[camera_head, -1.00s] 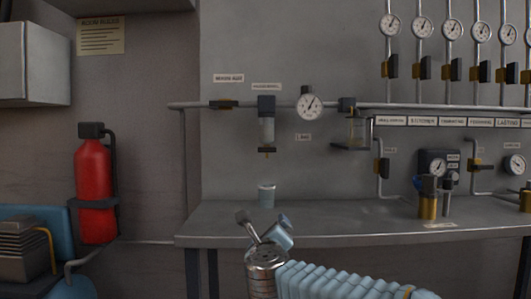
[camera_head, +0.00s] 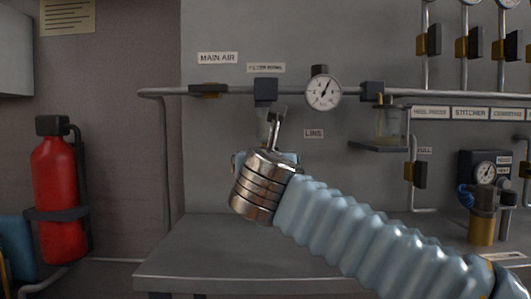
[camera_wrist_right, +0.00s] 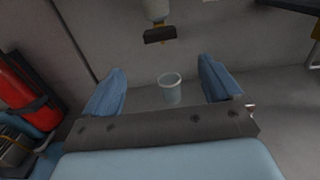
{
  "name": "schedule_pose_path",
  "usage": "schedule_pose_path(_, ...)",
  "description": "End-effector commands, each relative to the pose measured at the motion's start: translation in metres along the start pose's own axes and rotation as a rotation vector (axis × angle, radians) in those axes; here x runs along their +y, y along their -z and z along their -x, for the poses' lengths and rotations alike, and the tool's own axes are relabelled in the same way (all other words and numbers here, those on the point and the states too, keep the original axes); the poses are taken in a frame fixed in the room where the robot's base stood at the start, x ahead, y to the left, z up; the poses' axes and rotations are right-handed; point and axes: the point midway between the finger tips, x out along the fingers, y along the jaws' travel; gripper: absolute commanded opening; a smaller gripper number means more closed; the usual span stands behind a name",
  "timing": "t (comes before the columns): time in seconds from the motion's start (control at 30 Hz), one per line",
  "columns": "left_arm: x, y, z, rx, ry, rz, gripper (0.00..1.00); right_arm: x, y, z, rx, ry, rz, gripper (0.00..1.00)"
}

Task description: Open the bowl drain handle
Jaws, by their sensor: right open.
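The filter bowl (camera_head: 263,118) hangs under a dark block on the main air pipe, partly hidden behind my right gripper in the head view. In the right wrist view its lower end (camera_wrist_right: 156,9) shows at the top, with the dark drain handle (camera_wrist_right: 160,35) lying crosswise just below it. My right gripper (camera_head: 266,156) is in front of and below the bowl. In the right wrist view the blue fingers of this gripper (camera_wrist_right: 162,66) are spread apart with nothing between them; the handle is beyond them, apart. My left gripper is not in view.
A small cup (camera_wrist_right: 170,88) stands on the bench below the bowl. A gauge (camera_head: 323,92) and a second bowl (camera_head: 390,124) are right of the filter bowl. A red extinguisher (camera_head: 58,190) is at left. The bench top (camera_head: 200,245) is clear at left.

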Motion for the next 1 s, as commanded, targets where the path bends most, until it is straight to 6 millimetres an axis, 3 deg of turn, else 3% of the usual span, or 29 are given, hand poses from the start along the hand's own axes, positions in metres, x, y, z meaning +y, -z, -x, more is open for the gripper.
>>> schedule_pose_path(0.5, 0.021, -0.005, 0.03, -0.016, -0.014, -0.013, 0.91, 0.0, -0.002, -0.108, 0.002, 0.002, 0.004, 0.92)
schedule_pose_path(0.7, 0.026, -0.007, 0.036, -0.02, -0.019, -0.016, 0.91, 0.0, 0.0, -0.128, 0.001, 0.001, 0.004, 0.92)
schedule_pose_path(1.0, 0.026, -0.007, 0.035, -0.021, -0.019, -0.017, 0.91, -0.001, 0.001, -0.131, 0.0, 0.002, 0.004, 0.92)
